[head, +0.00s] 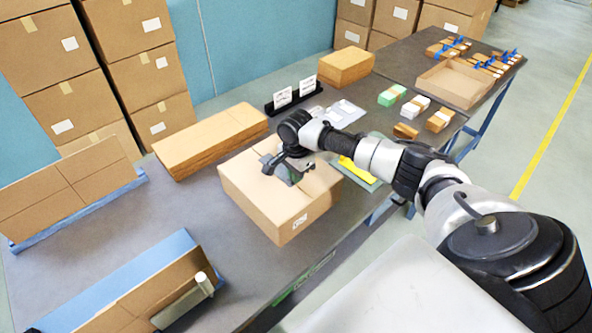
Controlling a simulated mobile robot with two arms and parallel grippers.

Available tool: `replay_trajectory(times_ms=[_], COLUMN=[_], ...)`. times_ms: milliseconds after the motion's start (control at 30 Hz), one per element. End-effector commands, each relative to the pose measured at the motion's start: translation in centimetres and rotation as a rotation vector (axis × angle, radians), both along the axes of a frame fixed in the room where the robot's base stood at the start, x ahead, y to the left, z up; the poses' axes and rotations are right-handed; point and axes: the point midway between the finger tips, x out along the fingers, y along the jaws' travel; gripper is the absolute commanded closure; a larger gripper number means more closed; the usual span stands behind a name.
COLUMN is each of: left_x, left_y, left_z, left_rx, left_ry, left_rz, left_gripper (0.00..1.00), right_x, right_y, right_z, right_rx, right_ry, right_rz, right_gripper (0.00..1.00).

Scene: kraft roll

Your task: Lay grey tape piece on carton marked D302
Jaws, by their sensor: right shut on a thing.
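A closed brown carton (262,201) stands on the dark table near the middle of the head view. A small white label is on its front side, too small to read, so I cannot confirm the mark D302. My right gripper (281,172) is over the top of this carton, pointing down, at or just above its surface. It is shut on a small grey piece, which I take for the grey tape piece; it is mostly hidden by the dark fingers. I cannot tell whether the piece touches the carton. My left gripper is out of view.
Flat brown cardboard (210,140) lies behind the carton. Upright cardboard panels stand in blue holders at the left. A yellow item (357,171) lies right of the carton, behind my arm. Small boxes and an open tray (452,84) are at the far right.

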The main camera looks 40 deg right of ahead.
Motion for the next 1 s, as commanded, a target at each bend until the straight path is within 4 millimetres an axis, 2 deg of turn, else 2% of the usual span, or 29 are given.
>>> replay_trajectory(times_ms=[1000], left_x=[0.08], left_y=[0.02], left_z=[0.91], left_rx=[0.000], left_ry=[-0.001], left_rz=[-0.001], left_gripper=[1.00], right_x=[0.03], right_y=[0.01], right_z=[-0.33], right_rx=[0.000], right_ry=[0.000], right_rz=[-0.001], right_gripper=[1.00])
